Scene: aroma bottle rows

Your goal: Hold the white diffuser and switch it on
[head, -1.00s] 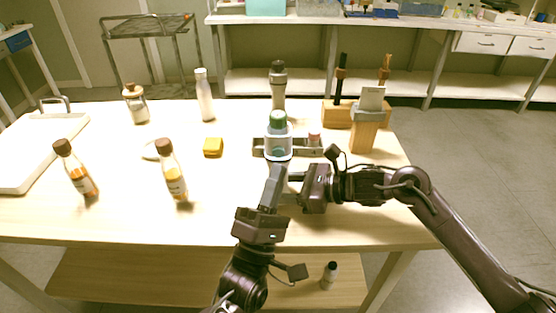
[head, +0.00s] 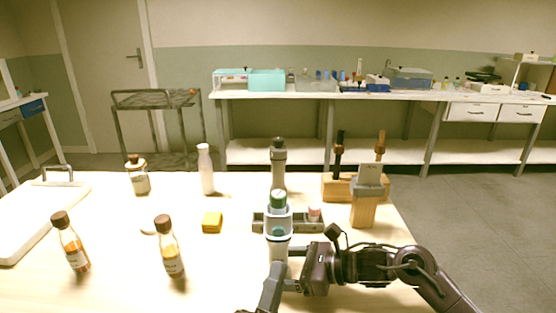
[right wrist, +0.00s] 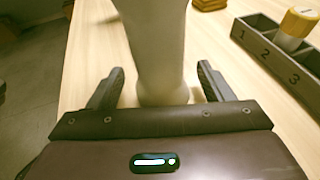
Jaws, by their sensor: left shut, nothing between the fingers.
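The white diffuser (head: 279,249) stands upright near the table's front middle, with a green top and a teal mark on its front. Its pale body also fills the middle of the right wrist view (right wrist: 155,55). My right gripper (right wrist: 160,82) has its fingers spread on both sides of the body, with small gaps visible. In the head view my right gripper comes in from the right, low beside the diffuser. My left gripper (head: 275,272) is shut and empty, pointing up at the diffuser's lower front and partly covering its base. I cannot tell if it touches.
A grey numbered rack (head: 258,223) with a small capped jar (head: 314,213) stands behind the diffuser. A wooden block (head: 364,209) is right.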

